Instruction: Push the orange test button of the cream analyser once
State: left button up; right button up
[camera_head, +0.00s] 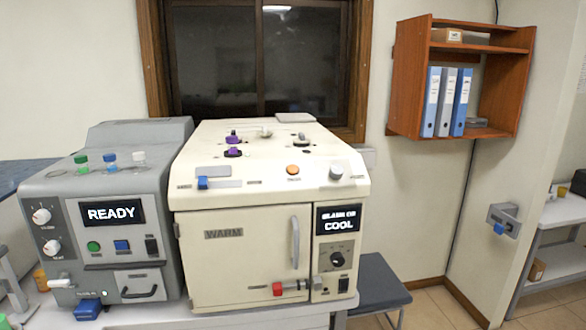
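The cream analyser (220,275) stands on a white bench in the middle of the view. Its round orange button (293,169) sits on the top surface near the front edge, with a small label just below it. Nothing covers the button. The analyser's right front panel has a display (338,219) that reads COOL; its upper line is hard to read. The front door is shut and marked WARM. I can make out neither of my grippers in this view.
A grey machine (120,185) reading READY stands close on the left. A wooden shelf (400,95) with binders hangs at right. The space above the analyser is clear.

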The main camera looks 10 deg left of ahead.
pick_arm(q)
grip_shut()
dwell(1.3)
